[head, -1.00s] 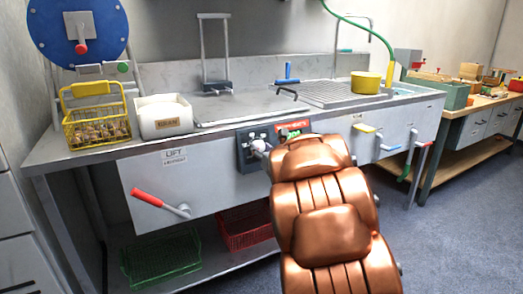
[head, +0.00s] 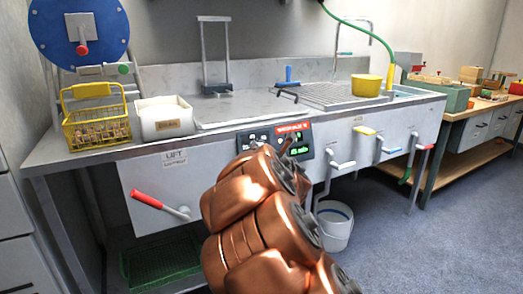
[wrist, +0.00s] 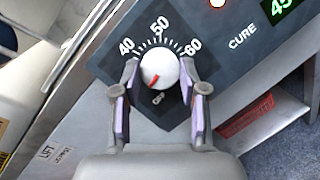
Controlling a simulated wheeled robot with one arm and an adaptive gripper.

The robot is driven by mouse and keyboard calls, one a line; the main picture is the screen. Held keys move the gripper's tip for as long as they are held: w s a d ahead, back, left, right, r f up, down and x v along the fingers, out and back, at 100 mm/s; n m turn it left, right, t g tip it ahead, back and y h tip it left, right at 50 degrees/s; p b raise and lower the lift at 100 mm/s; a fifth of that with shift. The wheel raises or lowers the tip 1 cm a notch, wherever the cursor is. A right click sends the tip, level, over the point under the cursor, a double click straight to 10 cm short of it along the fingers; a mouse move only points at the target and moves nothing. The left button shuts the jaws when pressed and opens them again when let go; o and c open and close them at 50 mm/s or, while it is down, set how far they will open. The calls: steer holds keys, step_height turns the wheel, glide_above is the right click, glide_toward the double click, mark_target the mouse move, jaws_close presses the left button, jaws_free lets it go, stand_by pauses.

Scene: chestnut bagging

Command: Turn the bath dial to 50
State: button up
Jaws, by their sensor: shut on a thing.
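The white round bath dial (wrist: 162,66) shows in the wrist view, with a scale reading 40, 50 and 60 around its upper side. A short red mark lies on the lower left of the knob's face, not in line with the 50. My gripper (wrist: 159,74) has one finger on each side of the knob and is shut on it. In the head view the dark control panel (head: 304,147) is on the front of the steel bench. My copper arm covers the dial and my gripper there.
A lit green display and the word CURE stand right of the dial. A red-handled lever (head: 148,199) sticks out left of the panel. A white bucket (head: 334,222) stands on the floor.

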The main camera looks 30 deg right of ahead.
steer(key=shift+w+d+r+m+g+y+p, duration=0.15)
steer(key=shift+m+g+y+p, duration=0.75)
steer(key=shift+m+p, duration=3)
steer(key=shift+s+r+m+g+y+p, duration=0.15)
steer(key=shift+m+g+y+p, duration=0.7)
steer(key=shift+m+p, duration=3)
steer(key=shift+w+d+r+m+g+y+p, duration=0.15)
steer(key=shift+m+g+y+p, duration=0.7)
steer(key=shift+m+p, duration=3.05)
steer(key=shift+r+m+b, duration=0.1)
steer(key=shift+m+b, duration=1.55)
steer(key=shift+m, duration=0.1)
steer(key=o, duration=1.1)
steer(key=shift+o, duration=0.2)
